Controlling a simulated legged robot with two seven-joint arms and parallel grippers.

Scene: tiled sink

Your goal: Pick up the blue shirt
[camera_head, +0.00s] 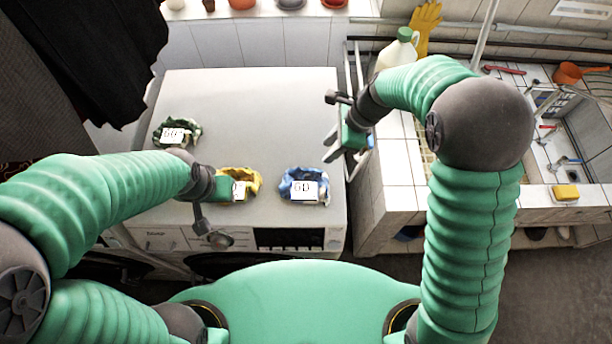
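The blue shirt (319,180), a small crumpled blue-and-white bundle with a white label, lies on the right front of the white machine top (250,110). A yellow shirt (254,178) lies to its left, and a dark green one (161,129) lies farther back on the left. My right gripper (349,160) hangs over the machine's right edge, behind and to the right of the blue shirt, apart from it. Its fingers look spread and empty. My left gripper (222,204) is at the yellow shirt, partly overlapping it in view; its finger gap is unclear.
A tiled sink counter (395,190) stands to the right across a narrow gap, with a yellow sponge (565,192) on its edge. A bottle (398,50) and yellow gloves (425,20) are behind. Dark clothes (90,50) hang at left. The machine's back area is clear.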

